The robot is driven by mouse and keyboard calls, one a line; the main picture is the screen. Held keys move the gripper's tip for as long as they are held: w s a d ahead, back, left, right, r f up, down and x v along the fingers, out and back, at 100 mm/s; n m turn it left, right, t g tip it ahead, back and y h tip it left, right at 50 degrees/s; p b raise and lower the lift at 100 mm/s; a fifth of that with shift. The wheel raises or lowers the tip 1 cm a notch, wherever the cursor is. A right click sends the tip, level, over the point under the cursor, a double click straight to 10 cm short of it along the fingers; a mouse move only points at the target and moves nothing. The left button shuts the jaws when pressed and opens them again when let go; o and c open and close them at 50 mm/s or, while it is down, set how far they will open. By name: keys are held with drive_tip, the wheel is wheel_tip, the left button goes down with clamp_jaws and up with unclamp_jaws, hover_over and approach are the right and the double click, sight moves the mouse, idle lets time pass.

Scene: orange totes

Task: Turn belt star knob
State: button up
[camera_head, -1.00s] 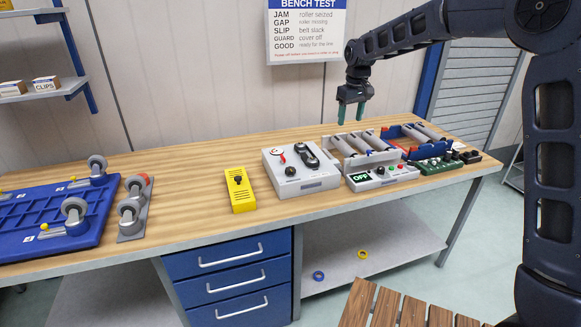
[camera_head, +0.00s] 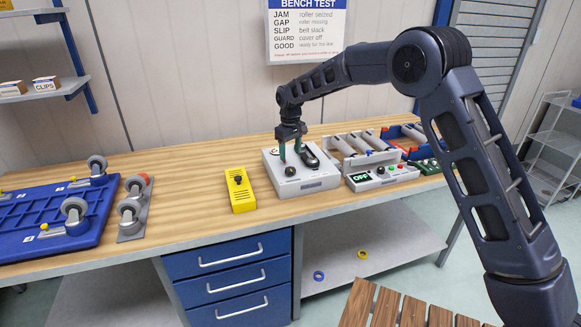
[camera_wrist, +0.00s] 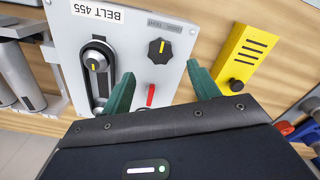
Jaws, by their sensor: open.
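The star knob (camera_wrist: 159,51) is black with a yellow line, on a grey belt box (camera_head: 311,186) labelled BELT 455. A black belt loop (camera_wrist: 97,72) and a red pointer (camera_wrist: 151,95) sit on the same panel. In the head view the knob (camera_head: 291,171) shows at the front of the box, below my fingers. My gripper (camera_head: 290,154) is over the box, pointing down. In the wrist view my gripper (camera_wrist: 160,71) is open and empty, its green fingertips spread to either side of the knob and short of it. I see no contact.
A yellow box (camera_head: 241,190) with a black knob stands left of the belt box. A control box with an OFF display (camera_head: 361,178) and a roller unit (camera_head: 349,145) stand close on the right. A blue tray with casters (camera_head: 40,215) lies far left.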

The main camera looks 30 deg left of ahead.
sight(291, 169)
wheel_tip(291, 169, down, 7)
idle(0.3)
drive_tip(key=c, duration=1)
